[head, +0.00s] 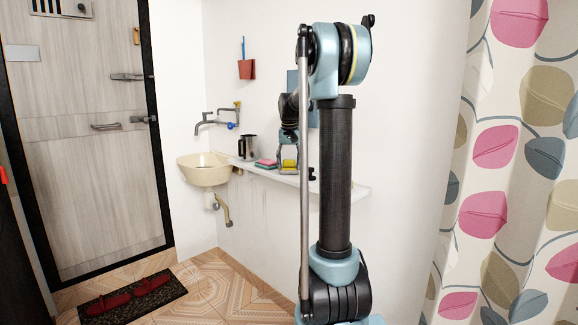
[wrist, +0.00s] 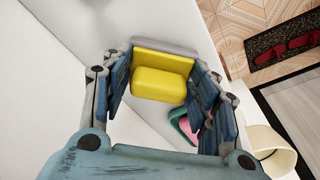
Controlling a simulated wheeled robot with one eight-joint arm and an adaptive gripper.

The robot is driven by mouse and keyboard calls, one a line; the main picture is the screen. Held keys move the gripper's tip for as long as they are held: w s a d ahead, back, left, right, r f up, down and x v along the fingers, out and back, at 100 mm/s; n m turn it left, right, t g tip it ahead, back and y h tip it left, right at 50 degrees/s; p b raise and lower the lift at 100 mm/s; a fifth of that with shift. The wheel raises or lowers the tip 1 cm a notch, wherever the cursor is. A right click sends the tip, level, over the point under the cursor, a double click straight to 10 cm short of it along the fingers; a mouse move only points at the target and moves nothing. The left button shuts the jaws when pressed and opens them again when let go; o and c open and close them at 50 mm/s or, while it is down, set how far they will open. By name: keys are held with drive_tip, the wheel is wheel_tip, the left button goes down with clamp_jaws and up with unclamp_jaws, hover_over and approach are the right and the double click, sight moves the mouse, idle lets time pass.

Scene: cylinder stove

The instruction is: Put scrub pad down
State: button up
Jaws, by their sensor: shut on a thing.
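The scrub pad (wrist: 160,84) is a yellow block with a grey layer along one edge. It sits between the fingers of my gripper (wrist: 165,95) in the wrist view, and my gripper is shut on it. In the head view the yellow pad (head: 289,164) shows in my gripper (head: 289,168), low over the white shelf (head: 335,187). I cannot tell whether the pad touches the shelf. A pink and green pad (head: 265,163) lies on the shelf just left of my gripper. It is partly hidden behind my fingers in the wrist view (wrist: 178,124).
A dark metal jug (head: 247,148) stands on the shelf left of the pads. A cream basin (head: 203,170) with a tap (head: 205,122) is further left. A red holder (head: 246,69) hangs on the wall above. A patterned curtain (head: 520,160) hangs at right.

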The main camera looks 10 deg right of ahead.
sight(289, 169)
drive_tip(key=o, duration=1.4)
wheel_tip(289, 169, up, 12)
drive_tip(key=s, duration=0.1)
drive_tip(key=shift+s+a, duration=0.15)
drive_tip(key=shift+s, duration=0.2)
drive_tip(key=s+f, duration=1)
drive_tip(key=s, duration=0.4)
drive_tip(key=s+f+n, duration=0.1)
drive_tip(key=s+f, duration=0.9)
drive_tip(key=s, duration=0.4)
drive_tip(key=s+f+n, duration=0.1)
drive_tip(key=s+f, duration=0.9)
drive_tip(key=s, duration=0.4)
drive_tip(key=shift+f+t, duration=0.25)
drive_tip(key=shift+t, duration=0.05)
drive_tip(key=shift+s, duration=0.1)
